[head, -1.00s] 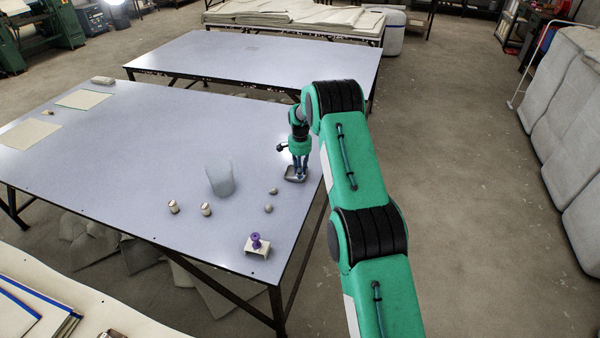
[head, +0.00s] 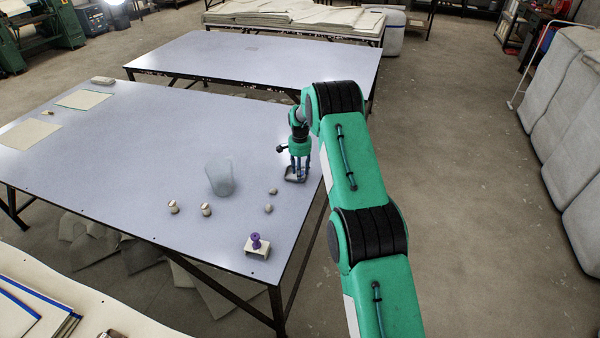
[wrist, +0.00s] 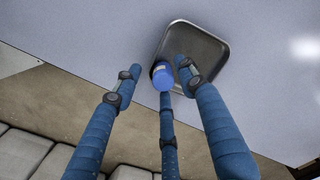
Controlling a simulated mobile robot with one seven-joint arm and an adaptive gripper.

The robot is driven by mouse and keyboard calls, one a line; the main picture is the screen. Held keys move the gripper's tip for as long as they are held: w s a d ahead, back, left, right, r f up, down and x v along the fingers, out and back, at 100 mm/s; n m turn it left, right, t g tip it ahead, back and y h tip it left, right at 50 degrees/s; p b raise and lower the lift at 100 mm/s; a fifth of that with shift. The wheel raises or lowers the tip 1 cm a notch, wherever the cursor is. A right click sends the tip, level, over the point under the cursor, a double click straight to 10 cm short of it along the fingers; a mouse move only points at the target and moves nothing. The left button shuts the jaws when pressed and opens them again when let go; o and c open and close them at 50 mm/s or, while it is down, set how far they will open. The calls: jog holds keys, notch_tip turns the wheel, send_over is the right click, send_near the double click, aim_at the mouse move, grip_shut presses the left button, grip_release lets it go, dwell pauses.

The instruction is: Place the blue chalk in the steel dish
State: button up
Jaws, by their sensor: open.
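The steel dish (wrist: 219,51) is a shallow, rounded square tray near the table's right edge; it also shows in the head view (head: 290,179). The blue chalk (wrist: 162,76) is a short blue piece with a paler top part, seen at the dish's left rim in the wrist view. It overlaps the rim; I cannot tell whether it rests on it, inside it or above it. My gripper (head: 298,173) has three blue fingers, spread open around the chalk and pointing down at the dish. One finger partly hides the dish. In the head view I cannot make out the chalk clearly.
A translucent cup (head: 220,178) stands left of the dish. Two small pale pebbles (head: 268,208) lie nearer, and two capped cylinders (head: 206,209) stand left of them. A purple knob on a pale block (head: 257,247) is at the near corner. The table's (head: 130,140) middle is clear.

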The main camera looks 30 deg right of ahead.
jog(key=shift+r, duration=0.15)
notch_tip(320, 180, up, 12)
jog(key=p, duration=0.3)
jog(key=shift+r, duration=0.2)
jog(key=shift+r, duration=0.15)
dwell(0.6)
